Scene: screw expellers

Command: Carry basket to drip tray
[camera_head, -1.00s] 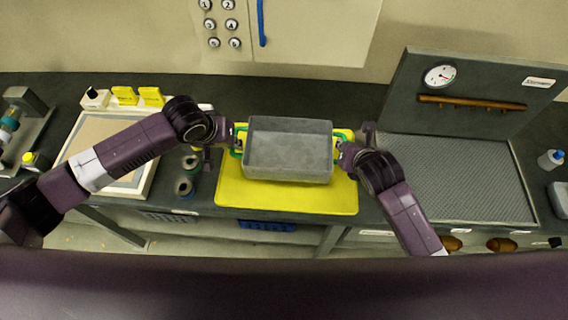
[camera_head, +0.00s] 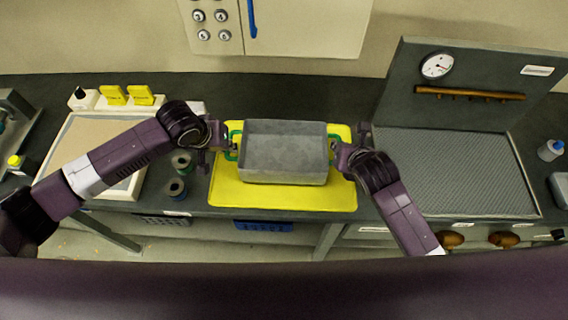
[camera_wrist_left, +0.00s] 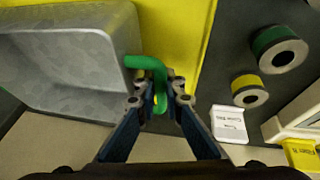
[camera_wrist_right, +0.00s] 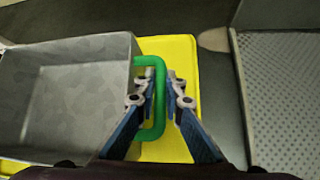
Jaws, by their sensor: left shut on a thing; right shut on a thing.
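The basket (camera_head: 284,160) is an empty-looking grey rectangular bin with a green handle at each end. It is over the yellow mat (camera_head: 285,198), level; I cannot tell whether it touches it. My left gripper (camera_head: 227,147) is shut on the left green handle, which shows between its fingers in the left wrist view (camera_wrist_left: 158,82). My right gripper (camera_head: 338,155) is shut on the right handle, seen in the right wrist view (camera_wrist_right: 158,110). The grey patterned tray (camera_head: 455,170), apparently the drip tray, lies to the right, in front of an upright panel, and looks bare.
The upright panel (camera_head: 475,85) carries a gauge and a wooden rail. A framed board (camera_head: 85,150) and two spools (camera_head: 176,188) are at the left. A blue-capped bottle (camera_head: 550,150) stands right of the tray. The dark counter behind the basket is clear.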

